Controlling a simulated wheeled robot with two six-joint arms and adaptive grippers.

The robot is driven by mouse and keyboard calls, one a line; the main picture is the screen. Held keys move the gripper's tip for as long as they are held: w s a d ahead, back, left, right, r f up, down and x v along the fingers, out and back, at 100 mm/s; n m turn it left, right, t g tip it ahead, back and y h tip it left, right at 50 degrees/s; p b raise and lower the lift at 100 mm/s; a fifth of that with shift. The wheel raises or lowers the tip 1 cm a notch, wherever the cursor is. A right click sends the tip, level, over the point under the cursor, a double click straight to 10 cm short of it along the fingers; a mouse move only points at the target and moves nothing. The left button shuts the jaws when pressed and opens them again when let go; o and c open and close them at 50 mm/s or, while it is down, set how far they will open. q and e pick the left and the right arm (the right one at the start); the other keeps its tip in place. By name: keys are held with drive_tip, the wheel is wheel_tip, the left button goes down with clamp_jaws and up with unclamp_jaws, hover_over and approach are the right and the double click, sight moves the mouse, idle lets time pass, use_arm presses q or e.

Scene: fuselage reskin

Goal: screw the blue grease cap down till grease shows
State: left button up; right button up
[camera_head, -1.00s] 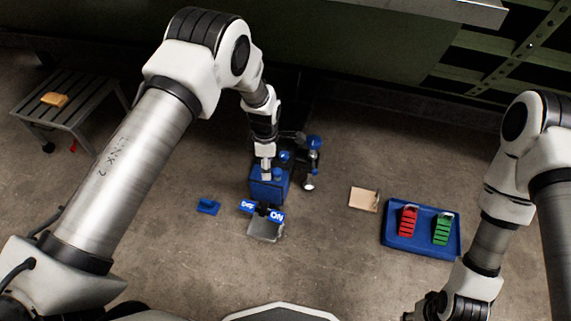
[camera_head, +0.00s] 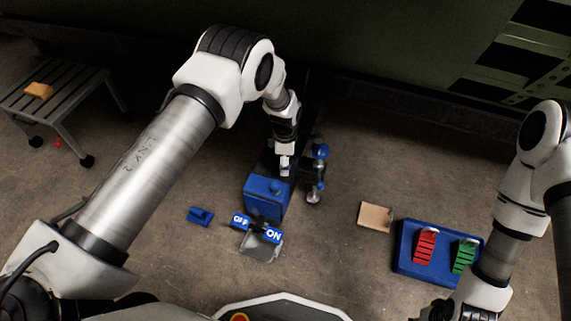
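A round blue cap (camera_head: 321,151) tops a dark and metal fitting just right of my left arm's end; I take it for the grease cap. No grease can be made out at this size. My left gripper (camera_head: 284,172) is at the far edge of a blue box (camera_head: 266,198), left of the cap and apart from it. Its fingers are too small and hidden to tell whether they are open. My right gripper (camera_head: 440,312) is at the bottom edge, partly cut off, far from the cap.
An OFF/ON-labelled block (camera_head: 260,242) stands in front of the box. A small blue piece (camera_head: 200,216) lies left. A tan square (camera_head: 375,217) and a blue tray (camera_head: 405,262) with red and green items lie right. A slatted stool (camera_head: 60,105) stands far left.

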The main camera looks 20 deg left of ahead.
use_arm(q)
drive_tip(key=shift+f, duration=0.25)
clamp_jaws()
drive_tip(key=shift+m, duration=0.3)
